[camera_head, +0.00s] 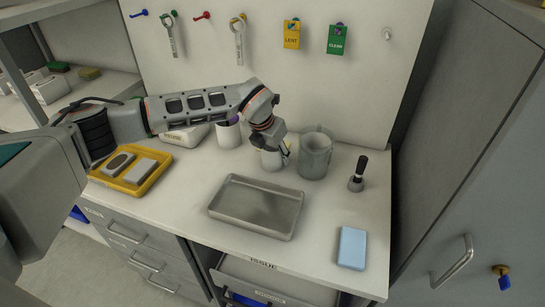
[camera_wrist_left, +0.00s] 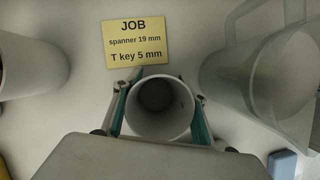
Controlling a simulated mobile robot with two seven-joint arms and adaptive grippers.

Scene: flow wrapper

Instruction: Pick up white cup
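A small white cup (camera_head: 271,162) stands on the bench below my left gripper (camera_head: 273,147). In the left wrist view the round mouth of this cup (camera_wrist_left: 160,108) lies between the two fingers of my left gripper (camera_wrist_left: 160,115). A finger runs close along each side of it; whether both press on the wall I cannot tell. Another white cup (camera_head: 229,135) stands to the left, with something purple at its top; part of a white, round-sided vessel shows at the left edge of the wrist view (camera_wrist_left: 28,65). My right gripper is not in view.
A grey translucent jug (camera_head: 315,155) stands close on the right, also in the wrist view (camera_wrist_left: 265,80). A yellow job card (camera_wrist_left: 137,42) is behind the cup. A metal tray (camera_head: 257,206), yellow tray (camera_head: 147,179), black-handled brush (camera_head: 357,176) and blue block (camera_head: 352,247) lie around.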

